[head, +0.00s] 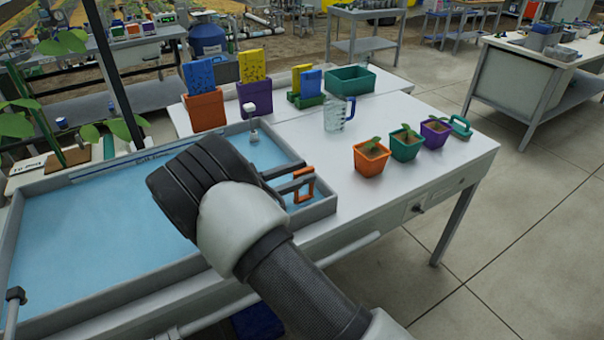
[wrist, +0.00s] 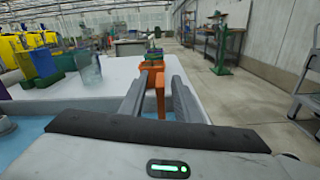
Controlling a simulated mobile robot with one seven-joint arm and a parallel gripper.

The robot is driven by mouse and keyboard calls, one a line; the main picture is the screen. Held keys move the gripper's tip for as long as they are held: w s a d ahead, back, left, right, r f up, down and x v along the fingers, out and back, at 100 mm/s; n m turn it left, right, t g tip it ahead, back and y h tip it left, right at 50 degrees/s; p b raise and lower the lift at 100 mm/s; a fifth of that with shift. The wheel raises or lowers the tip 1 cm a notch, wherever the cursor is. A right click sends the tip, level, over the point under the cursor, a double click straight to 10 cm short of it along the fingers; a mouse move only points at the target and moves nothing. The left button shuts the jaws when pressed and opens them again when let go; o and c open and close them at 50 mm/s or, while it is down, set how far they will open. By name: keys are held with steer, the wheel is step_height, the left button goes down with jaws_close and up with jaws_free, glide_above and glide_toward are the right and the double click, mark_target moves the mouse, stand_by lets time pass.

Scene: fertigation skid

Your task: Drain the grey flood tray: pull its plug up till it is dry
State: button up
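The grey flood tray (head: 95,310) fills the left of the bench and holds a sheet of blue water (head: 85,225). An orange loop handle (head: 304,186), which looks like the plug's, stands at the tray's right end. My gripper (head: 294,180) reaches to it from the left, its two fingers apart. In the wrist view my gripper (wrist: 160,95) has a finger on each side of the orange handle (wrist: 160,98), with a gap visible at the right finger. The plug's lower part and its seat are hidden.
Orange (head: 371,158), green (head: 405,144) and purple (head: 434,133) potted seedlings stand right of the tray, with a clear jug (head: 338,115) behind. A white-topped fitting (head: 251,108) rises at the tray's back corner. Bins with blue and yellow cards stand at the back. The bench's front right is clear.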

steer(key=shift+w+d, duration=0.25)
steer(key=shift+d, duration=0.15)
steer(key=shift+c, duration=0.4)
jaws_close()
steer(key=shift+r+p, duration=1.25)
steer(key=shift+r, duration=0.7)
steer(key=shift+w+f, duration=0.1)
steer(key=shift+f, duration=0.05)
steer(key=shift+c, duration=0.2)
jaws_free()
steer(key=shift+a, duration=0.1)
steer(key=shift+o, duration=0.6)
steer(key=v, duration=1.7)
steer(key=shift+s, duration=0.25)
